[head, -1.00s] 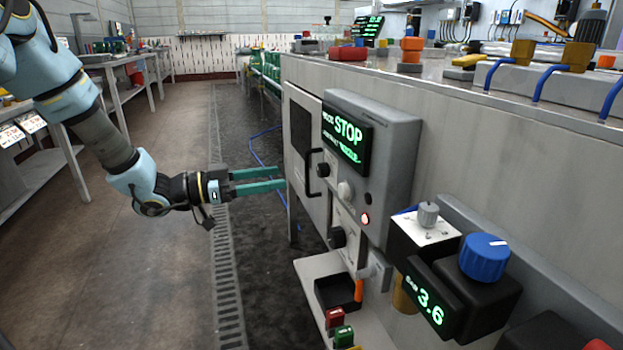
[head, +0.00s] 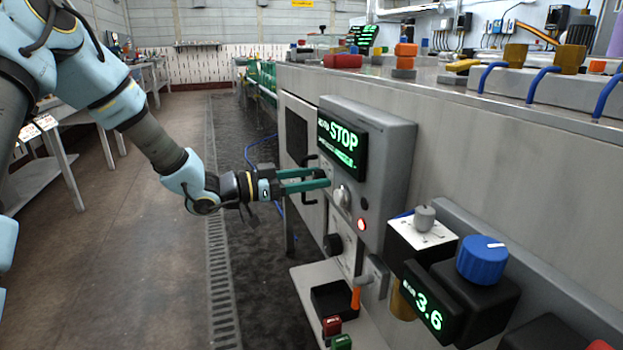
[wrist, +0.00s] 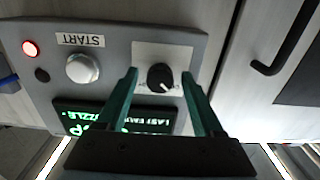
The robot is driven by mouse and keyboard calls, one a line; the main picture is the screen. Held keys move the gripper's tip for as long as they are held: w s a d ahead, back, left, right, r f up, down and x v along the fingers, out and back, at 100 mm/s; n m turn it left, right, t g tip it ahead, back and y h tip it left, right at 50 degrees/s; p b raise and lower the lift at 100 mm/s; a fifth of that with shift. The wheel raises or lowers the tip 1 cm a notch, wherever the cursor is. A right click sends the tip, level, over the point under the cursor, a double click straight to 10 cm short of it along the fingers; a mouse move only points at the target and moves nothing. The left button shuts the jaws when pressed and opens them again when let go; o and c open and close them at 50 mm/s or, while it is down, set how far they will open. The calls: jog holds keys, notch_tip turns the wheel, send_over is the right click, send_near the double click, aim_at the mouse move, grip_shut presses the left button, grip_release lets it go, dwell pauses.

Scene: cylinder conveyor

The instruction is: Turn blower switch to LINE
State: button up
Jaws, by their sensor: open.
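A black rotary knob (wrist: 161,77) sits on a pale plate of the grey control box (head: 398,150). A light mark on it points toward the lower right in the wrist view. The lettering by it is too small to read, so I cannot tell for sure that it is the blower switch. My gripper (head: 326,178) is open, with its green fingers pointing at the box front. In the wrist view the knob shows between the fingertips; I cannot tell whether they touch it. In the head view the fingers hide the knob.
A screen (head: 342,145) reads STOP above the knob. A silver START button (wrist: 83,68) and a lit red lamp (head: 361,224) are beside it. A cabinet door with a black handle (wrist: 285,40) is close by. Another black knob (head: 332,245) is on the panel below.

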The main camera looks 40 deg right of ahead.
grip_shut()
dwell(0.4)
jog(key=shift+f+m, duration=0.1)
jog(key=shift+m, duration=0.3)
jog(key=shift+m+b, duration=3.2)
jog(key=shift+m, duration=0.8)
grip_release()
jog(key=shift+a, duration=0.1)
